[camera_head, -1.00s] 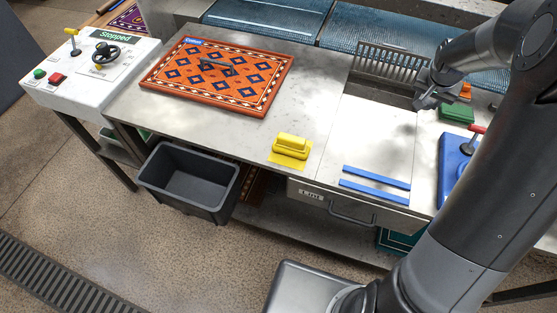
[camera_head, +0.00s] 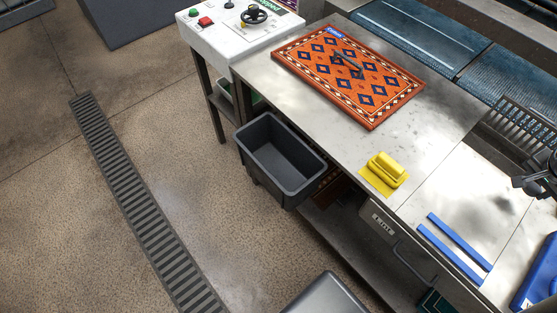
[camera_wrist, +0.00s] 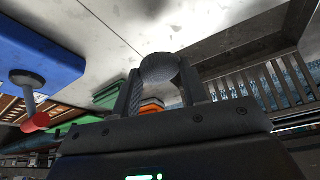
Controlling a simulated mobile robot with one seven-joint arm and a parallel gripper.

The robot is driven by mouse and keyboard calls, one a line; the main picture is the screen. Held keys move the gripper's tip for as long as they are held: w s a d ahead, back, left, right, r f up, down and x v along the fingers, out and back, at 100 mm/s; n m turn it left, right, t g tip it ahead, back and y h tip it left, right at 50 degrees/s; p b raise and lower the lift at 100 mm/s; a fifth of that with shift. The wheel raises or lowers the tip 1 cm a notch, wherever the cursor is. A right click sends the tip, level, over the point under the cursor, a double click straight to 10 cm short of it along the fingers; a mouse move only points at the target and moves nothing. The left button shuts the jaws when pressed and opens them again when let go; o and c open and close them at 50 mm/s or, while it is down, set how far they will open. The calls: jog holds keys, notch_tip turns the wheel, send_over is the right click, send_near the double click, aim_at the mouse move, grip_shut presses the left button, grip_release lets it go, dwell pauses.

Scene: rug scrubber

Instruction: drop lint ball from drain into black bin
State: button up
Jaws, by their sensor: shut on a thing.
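A grey round lint ball (camera_wrist: 158,69) is between the fingers of my gripper (camera_wrist: 158,88) in the wrist view. The gripper is shut on it, above the grey worktop. In the head view only part of my gripper (camera_head: 535,184) shows at the right edge, near the slatted drain (camera_head: 518,122); the ball cannot be made out there. The drain's slats (camera_wrist: 285,85) also show right of the ball in the wrist view. The black bin (camera_head: 268,178) stands below the worktop's front edge, left of my gripper. Its visible inside looks empty.
Two blue strips (camera_head: 460,240) and a blue item (camera_head: 540,275) are nearer the front right. A lint drawer (camera_head: 382,222) is below.

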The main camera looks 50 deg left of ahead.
aim_at(343, 138)
jog(key=shift+a, duration=0.1)
dwell(0.4)
